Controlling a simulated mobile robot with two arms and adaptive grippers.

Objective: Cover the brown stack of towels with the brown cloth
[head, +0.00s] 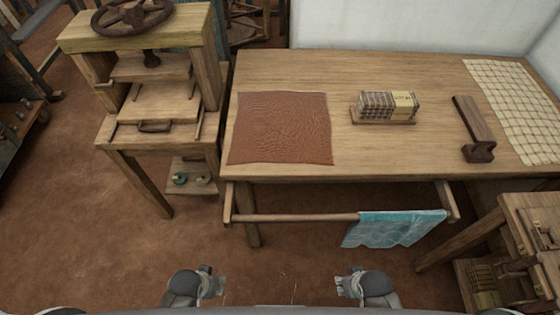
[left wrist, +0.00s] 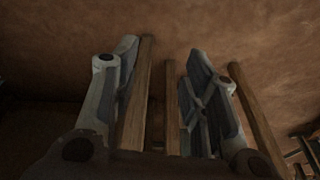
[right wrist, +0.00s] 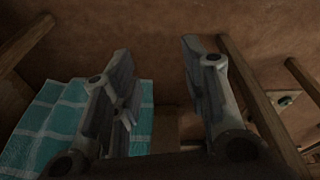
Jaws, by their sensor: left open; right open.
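The brown cloth (head: 281,128) lies flat and spread out on the left part of the table. The stack of towels (head: 378,105) stands on a small wooden board right of the cloth, apart from it; it looks brown and cream striped with a pale label band. My left gripper (head: 218,283) is open and empty, low in front of the table; its fingers show apart in the left wrist view (left wrist: 160,75). My right gripper (head: 340,285) is open and empty, also low in front of the table; its fingers show apart in the right wrist view (right wrist: 158,75).
A wooden table (head: 420,70) carries a brush-like wooden tool (head: 474,125) and a checked cloth (head: 512,105) at right. A rail (head: 290,217) along its front holds a teal cloth (head: 393,229). A wooden press (head: 150,90) stands left; a wooden stand (head: 530,220) is at right.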

